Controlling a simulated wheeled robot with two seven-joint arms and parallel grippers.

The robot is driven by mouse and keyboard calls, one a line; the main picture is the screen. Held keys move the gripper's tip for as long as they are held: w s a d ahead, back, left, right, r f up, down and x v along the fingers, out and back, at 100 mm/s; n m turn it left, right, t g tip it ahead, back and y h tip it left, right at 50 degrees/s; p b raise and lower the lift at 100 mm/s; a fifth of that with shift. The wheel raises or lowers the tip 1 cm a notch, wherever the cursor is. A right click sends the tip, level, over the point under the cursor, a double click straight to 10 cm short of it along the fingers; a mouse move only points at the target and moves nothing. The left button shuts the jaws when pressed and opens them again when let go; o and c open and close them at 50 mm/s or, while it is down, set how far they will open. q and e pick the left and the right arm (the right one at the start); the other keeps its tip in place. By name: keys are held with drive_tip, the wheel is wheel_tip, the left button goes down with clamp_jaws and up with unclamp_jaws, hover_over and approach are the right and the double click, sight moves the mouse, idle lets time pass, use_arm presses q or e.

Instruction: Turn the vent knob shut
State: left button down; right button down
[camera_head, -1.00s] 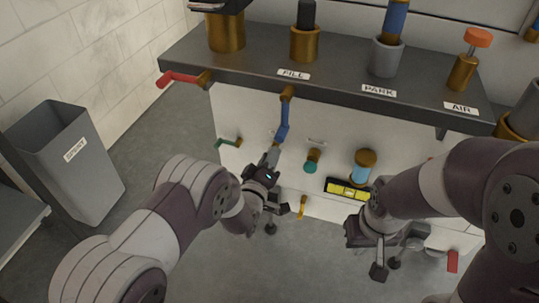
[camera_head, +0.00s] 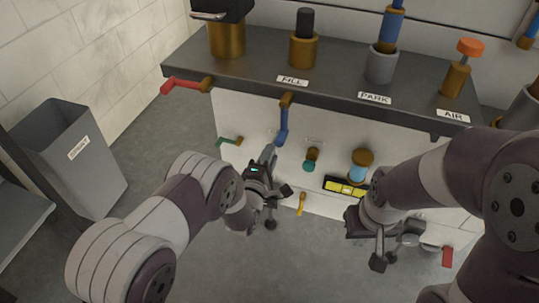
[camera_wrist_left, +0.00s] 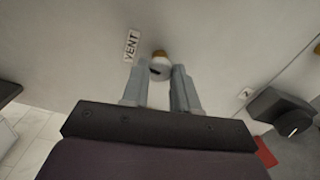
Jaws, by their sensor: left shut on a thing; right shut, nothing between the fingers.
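The vent knob (camera_wrist_left: 160,70) is small and grey with a dark slot and a brass collar. It sits on the pale panel beside the VENT label (camera_wrist_left: 131,45). My left gripper (camera_head: 268,153) reaches the panel below the blue handle in the head view. In the left wrist view my left gripper (camera_wrist_left: 159,76) has its two fingers on either side of the knob, shut on it. The gripper hides the knob in the head view. My right gripper (camera_head: 400,240) is shut and empty, apart from the panel at the right; its fingertips are hard to make out.
A blue handle (camera_head: 284,125) hangs just above my left gripper. A green handle (camera_head: 228,141), a teal knob (camera_head: 309,165) and a yellow level (camera_head: 345,187) are nearby. The dark counter (camera_head: 250,75) overhangs the panel. A grey bin (camera_head: 75,150) stands left.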

use_arm(q)
drive_tip(key=shift+s+f+n, duration=0.1)
drive_tip(key=shift+n, duration=0.5)
drive_tip(key=c, duration=0.9)
unclamp_jaws()
drive_tip(key=shift+o, duration=0.2)
drive_tip(key=p+v, duration=0.5)
drive_tip(key=v, duration=0.7)
drive_tip(key=shift+s+p, duration=0.3)
drive_tip(key=shift+a, duration=0.1)
